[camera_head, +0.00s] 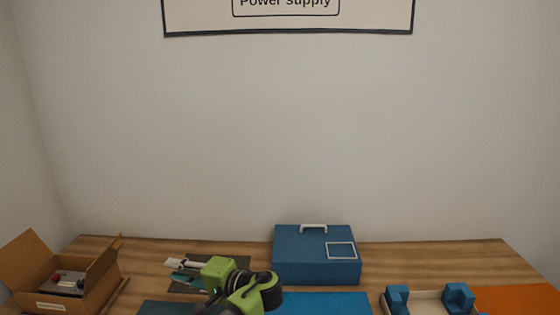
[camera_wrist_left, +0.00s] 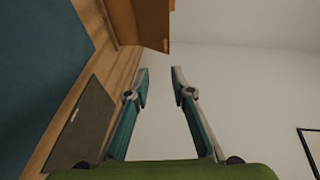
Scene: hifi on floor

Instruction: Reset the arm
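My left gripper (camera_head: 181,272) is over the left part of the wooden table in the head view, above a dark mat. Its fingers point left, toward the cardboard box. In the left wrist view the two fingers (camera_wrist_left: 160,85) stand well apart with nothing between them, so it is open and empty. My green and black wrist (camera_head: 240,285) shows behind the fingers. My right gripper is not in view.
An open cardboard box (camera_head: 88,294) with a device inside stands at the left. A blue case (camera_head: 315,268) with a white handle stands at the back middle. A tray with blue blocks (camera_head: 420,293) and an orange mat (camera_head: 520,298) lie at the right. A blue mat (camera_head: 325,303) lies in front.

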